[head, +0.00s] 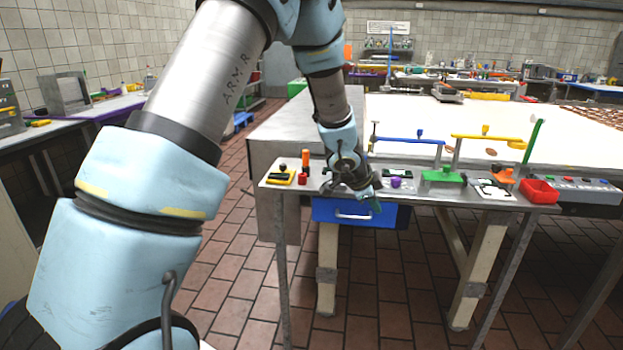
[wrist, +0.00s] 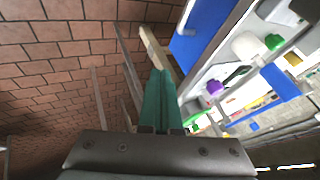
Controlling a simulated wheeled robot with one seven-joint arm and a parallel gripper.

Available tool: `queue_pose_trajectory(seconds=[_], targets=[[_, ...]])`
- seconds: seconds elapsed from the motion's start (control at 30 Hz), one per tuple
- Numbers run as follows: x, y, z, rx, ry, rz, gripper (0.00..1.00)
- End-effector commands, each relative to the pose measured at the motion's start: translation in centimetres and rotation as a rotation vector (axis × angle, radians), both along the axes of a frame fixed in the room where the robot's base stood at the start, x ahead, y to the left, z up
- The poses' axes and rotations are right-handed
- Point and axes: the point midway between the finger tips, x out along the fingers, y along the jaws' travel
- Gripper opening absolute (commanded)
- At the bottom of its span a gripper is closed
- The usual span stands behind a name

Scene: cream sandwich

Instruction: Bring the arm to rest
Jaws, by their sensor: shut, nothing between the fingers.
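My arm reaches from the left of the head view towards the metal workbench (head: 420,190). My gripper (head: 374,204) hangs at the bench's front edge, just above and in front of the blue drawer (head: 332,211). In the wrist view its teal fingers (wrist: 160,75) are together with nothing between them. The blue drawer also shows in the wrist view (wrist: 200,35), to the right of the fingers. Part of the bench top behind the gripper is hidden by my wrist.
On the bench stand a yellow block (head: 281,178), a purple knob (head: 396,183), a green fixture (head: 441,176) and a red bin (head: 539,191). A large white table (head: 480,125) lies behind. The tiled floor (head: 235,240) left of the bench is clear.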

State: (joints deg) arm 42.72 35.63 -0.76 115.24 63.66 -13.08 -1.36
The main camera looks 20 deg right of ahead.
Motion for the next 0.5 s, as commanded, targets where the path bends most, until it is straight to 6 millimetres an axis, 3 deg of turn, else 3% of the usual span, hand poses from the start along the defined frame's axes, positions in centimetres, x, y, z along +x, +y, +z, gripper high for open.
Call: queue_pose_trajectory(seconds=[0.13,0.23,0.37,0.5], targets=[[1.0,1.7,0.6,0.005,0.005,0.063,0.0],[2.8,5.8,1.7,0.016,0.023,0.212,0.0],[4.7,14.4,3.5,0.038,0.078,0.511,0.0],[3.8,24.6,5.0,0.06,0.178,0.868,0.0]])
